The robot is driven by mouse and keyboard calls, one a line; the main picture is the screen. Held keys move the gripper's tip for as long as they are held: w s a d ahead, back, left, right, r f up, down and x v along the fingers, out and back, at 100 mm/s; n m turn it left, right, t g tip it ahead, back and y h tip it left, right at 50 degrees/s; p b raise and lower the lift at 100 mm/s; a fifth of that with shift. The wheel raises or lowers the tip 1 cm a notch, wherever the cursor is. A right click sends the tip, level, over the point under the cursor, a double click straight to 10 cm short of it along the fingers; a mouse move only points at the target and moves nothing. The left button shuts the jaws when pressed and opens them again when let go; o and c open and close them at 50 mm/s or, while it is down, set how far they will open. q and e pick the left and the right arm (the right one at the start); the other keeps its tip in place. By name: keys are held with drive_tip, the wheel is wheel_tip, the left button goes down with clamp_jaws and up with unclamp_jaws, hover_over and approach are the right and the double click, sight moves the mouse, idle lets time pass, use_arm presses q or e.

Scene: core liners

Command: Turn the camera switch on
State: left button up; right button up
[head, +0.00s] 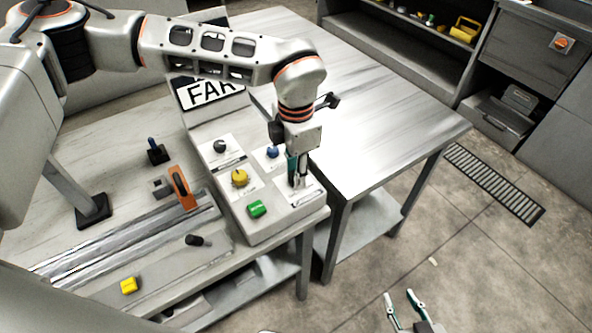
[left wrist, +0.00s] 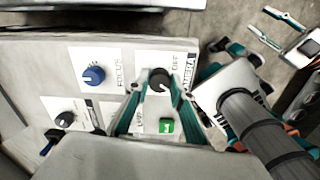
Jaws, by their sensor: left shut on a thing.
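The camera switch (left wrist: 158,79) is a dark round knob on a white plate marked CAMERA and OFF in the left wrist view. It sits at the corner of the grey control panel (head: 282,223). My left gripper (head: 297,182) points down onto it, fingers closed on its two sides. The fingers (left wrist: 157,92) also show in the left wrist view. They hide the knob in the head view. I cannot tell which way the knob points. My right gripper (head: 405,302) is open and empty, low over the floor; it also shows in the left wrist view (left wrist: 274,28).
The panel also bears a blue FOCUS knob (head: 272,152), a black knob (head: 220,146), a yellow knob (head: 239,178) and a green button (head: 257,209). An orange-handled tool (head: 181,187) stands left of the panel. A bare metal table (head: 385,125) lies behind right.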

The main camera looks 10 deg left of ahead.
use_arm(q)
drive_tip(key=shift+m, duration=0.5)
drive_tip(key=o, duration=1.1)
wheel_tip(320, 180, up, 12)
idle(0.5)
